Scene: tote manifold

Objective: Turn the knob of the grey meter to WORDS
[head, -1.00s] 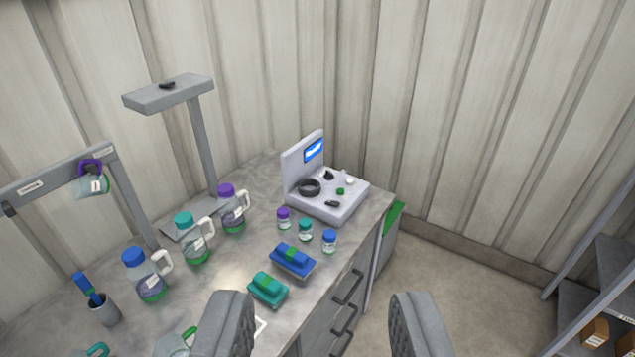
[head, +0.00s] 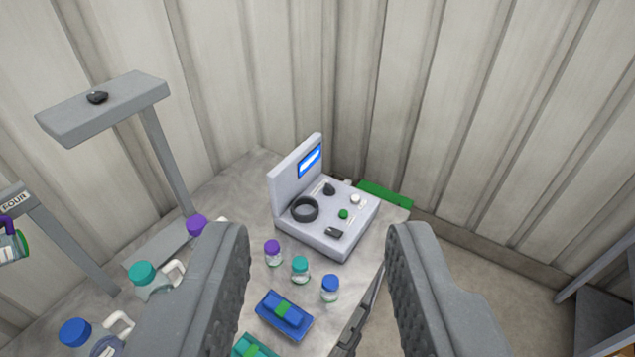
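The grey meter (head: 318,238) stands at the far corner of the bench, with an upright back panel and a lit blue screen (head: 311,160). Its top carries a dark ring (head: 305,209), a black knob (head: 329,189), a white button (head: 355,199), a green button (head: 343,214) and a black switch (head: 334,232). I cannot read any label or see where the knob points. My gripper (head: 318,240) is open and empty. Its two fingers frame the meter from nearer the camera, and the meter is beyond them, untouched.
Small jars with purple (head: 272,247), teal (head: 300,264) and blue (head: 330,282) lids stand before the meter. A blue block (head: 284,314) lies nearer. Jugs and a tall grey stand (head: 105,108) are on the left. A corrugated wall (head: 450,110) rises behind.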

